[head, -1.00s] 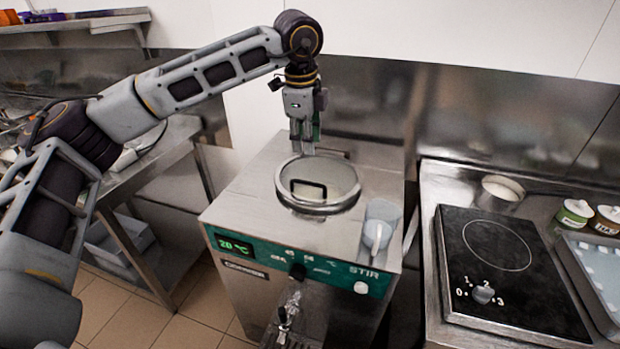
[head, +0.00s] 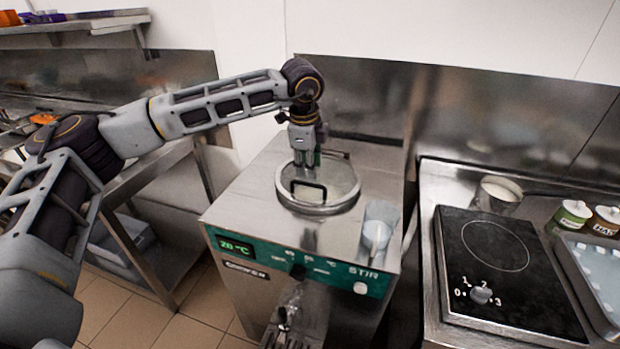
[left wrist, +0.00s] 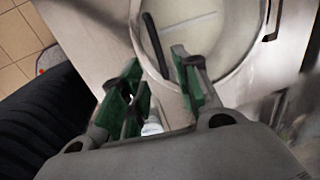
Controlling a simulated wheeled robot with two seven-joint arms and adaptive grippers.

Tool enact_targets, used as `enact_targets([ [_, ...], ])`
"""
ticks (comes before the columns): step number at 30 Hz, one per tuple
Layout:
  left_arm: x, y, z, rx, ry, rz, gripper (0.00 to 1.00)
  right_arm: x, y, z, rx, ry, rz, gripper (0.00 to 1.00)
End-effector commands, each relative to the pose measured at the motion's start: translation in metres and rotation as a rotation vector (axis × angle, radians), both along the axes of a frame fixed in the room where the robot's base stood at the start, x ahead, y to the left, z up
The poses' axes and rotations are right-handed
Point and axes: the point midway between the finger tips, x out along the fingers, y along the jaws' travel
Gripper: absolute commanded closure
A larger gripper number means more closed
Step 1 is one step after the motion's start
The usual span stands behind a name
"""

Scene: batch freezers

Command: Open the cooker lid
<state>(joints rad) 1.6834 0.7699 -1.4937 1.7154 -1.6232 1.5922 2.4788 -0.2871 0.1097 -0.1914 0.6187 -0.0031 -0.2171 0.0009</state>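The cooker (head: 245,215) is a steel box with a green front panel. Its round lid (head: 335,192) has a glass middle, a metal rim and a black handle (head: 308,188), and lies shut on top. The lid also shows in the left wrist view (left wrist: 200,35), with the dark handle (left wrist: 155,42) inside its rim. My left gripper (head: 304,164) points down over the back part of the lid, just behind the handle. In the left wrist view its green-padded fingers (left wrist: 160,88) are apart with nothing between them. My right gripper is not in view.
A steel table (head: 150,175) stands at left.

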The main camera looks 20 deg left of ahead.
Motion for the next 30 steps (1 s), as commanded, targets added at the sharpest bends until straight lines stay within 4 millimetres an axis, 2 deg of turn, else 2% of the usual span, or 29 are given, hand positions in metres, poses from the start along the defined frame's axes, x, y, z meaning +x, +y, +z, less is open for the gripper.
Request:
enact_targets([
  [5,0.004,0.000,-0.023,0.001,0.003,0.001,0.68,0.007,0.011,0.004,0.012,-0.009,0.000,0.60],
  [15,0.011,0.000,-0.054,0.000,0.000,0.001,0.68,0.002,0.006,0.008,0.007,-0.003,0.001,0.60],
  [22,0.012,0.000,-0.059,0.000,0.000,0.001,0.68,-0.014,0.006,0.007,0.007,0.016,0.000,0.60],
  [27,0.012,0.000,-0.059,0.000,0.000,0.001,0.68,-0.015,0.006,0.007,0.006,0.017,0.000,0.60],
  [30,0.012,0.000,-0.059,0.000,0.000,0.001,0.81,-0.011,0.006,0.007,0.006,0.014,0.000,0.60],
])
